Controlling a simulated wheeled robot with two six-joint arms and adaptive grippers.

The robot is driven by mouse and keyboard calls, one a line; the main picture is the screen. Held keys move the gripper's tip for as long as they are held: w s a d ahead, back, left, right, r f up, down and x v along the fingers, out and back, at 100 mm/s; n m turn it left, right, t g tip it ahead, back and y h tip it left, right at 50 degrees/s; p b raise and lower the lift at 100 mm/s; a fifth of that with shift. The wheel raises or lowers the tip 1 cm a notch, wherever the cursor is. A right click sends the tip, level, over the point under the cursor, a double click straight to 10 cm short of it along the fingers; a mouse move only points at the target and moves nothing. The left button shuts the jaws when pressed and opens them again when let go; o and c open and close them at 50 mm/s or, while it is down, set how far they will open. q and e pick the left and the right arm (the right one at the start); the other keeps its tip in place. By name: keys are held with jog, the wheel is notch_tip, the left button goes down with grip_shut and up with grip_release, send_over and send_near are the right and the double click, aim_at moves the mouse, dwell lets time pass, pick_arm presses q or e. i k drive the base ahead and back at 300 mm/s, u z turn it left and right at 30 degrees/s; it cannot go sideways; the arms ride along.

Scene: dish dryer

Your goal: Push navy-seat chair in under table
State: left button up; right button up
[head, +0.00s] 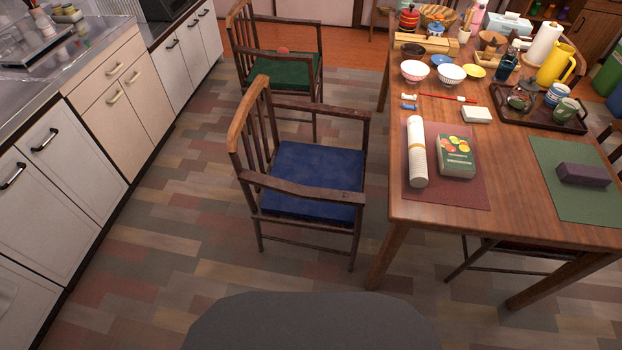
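The navy-seat chair (314,178) is a dark wooden armchair with a slatted back and blue cushion. It stands upright on the floor, left of the table, with its back to the left and its seat facing the table. The wooden table (510,215) fills the right side. A strip of floor shows between the chair's front legs and the near left table leg (388,256), so the chair stands clear of the tabletop edge. Neither of my grippers is in the head view.
A green-seat chair (284,74) with a small reddish object stands just behind the navy one. White cabinets (60,157) line the left. The table carries bowls, mats, a book (456,157) and a tray (524,113). Floor is clear between cabinets and navy-seat chair.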

aim_at(305, 185)
jog(key=u, duration=1.85)
jog(key=i, duration=2.1)
jog(key=z, duration=3.3)
jog(key=i, duration=0.45)
